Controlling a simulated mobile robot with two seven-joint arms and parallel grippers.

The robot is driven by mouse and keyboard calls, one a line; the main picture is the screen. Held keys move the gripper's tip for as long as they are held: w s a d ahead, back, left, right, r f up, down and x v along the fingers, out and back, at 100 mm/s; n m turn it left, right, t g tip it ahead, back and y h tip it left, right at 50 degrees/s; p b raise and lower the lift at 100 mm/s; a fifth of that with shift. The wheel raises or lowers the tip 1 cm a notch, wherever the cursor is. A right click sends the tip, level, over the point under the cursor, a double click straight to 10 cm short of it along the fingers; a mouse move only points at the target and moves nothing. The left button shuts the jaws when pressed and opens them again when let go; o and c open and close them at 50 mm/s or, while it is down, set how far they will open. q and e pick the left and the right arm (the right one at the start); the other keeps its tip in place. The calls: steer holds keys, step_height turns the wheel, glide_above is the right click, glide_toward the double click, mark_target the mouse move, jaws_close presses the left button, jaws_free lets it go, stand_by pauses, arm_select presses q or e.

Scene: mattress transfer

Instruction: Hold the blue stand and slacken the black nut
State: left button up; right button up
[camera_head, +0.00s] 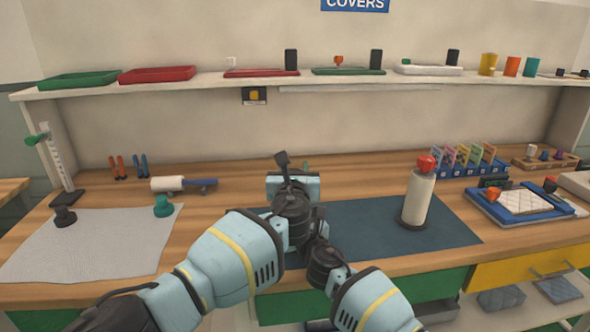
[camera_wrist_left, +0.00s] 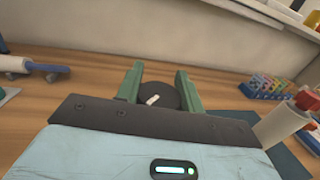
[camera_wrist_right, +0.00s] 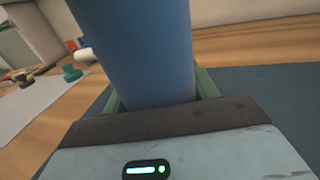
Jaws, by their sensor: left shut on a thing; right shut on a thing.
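The blue stand (camera_wrist_right: 140,45) fills the upper middle of the right wrist view as a thick smooth blue column. My right gripper (camera_wrist_right: 158,92) is shut on it, with a green finger on each side. The black nut (camera_wrist_left: 167,93) is a dark round piece with a white mark, seen in the left wrist view. My left gripper (camera_wrist_left: 157,82) is shut on it, its green fingers on both sides. In the head view my left gripper (camera_head: 293,178) is over the dark mat, and my arms hide the stand and my right gripper.
A white bottle with a red cap (camera_head: 418,195) stands right of my grippers on the dark mat (camera_head: 450,228). A quilted piece in a blue frame (camera_head: 525,203) lies at right. A grey cloth (camera_head: 95,240) with a green knob (camera_head: 162,206) lies at left.

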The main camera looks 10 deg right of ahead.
arm_select(q)
steer(key=shift+a+n+y, duration=0.1)
steer(key=shift+n+y, duration=0.4)
steer(key=shift+y, duration=0.3)
steer(key=o, duration=1)
steer(key=shift+s, duration=0.1)
steer(key=shift+s+a, duration=0.2)
steer(key=shift+s, duration=1.75)
steer(key=shift+s+a, duration=0.15)
steer(key=shift+s, duration=1.8)
steer(key=shift+s+a, duration=0.2)
steer(key=shift+s, duration=1.75)
